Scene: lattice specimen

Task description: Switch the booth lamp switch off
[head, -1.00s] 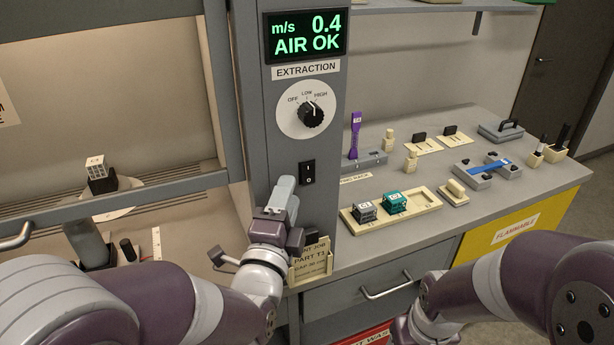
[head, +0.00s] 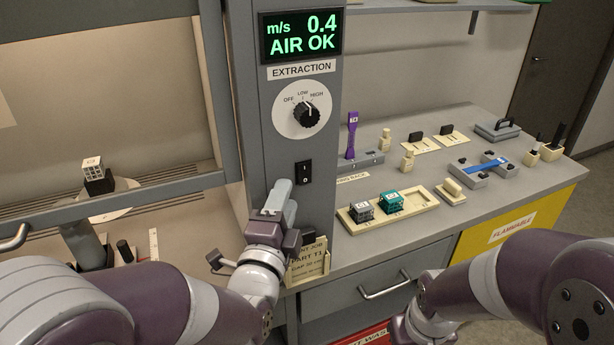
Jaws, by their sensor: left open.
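The booth lamp switch (head: 304,172) is a black rocker with white marks, set in the grey post below the extraction dial. Which side is pressed in is too small to tell. My left gripper (head: 281,187) is open and empty, its fingers pointing up just below and to the left of the switch, apart from it in the picture. The booth interior (head: 120,90) at the left is warmly lit. My right arm comes in at the lower right; its gripper is out of the frame.
The extraction dial (head: 306,113) and the green display (head: 301,38) are above the switch. A job card holder (head: 309,262) is close beside my left wrist. The bench at the right carries a tray (head: 425,202) with two small blocks, and several fixtures.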

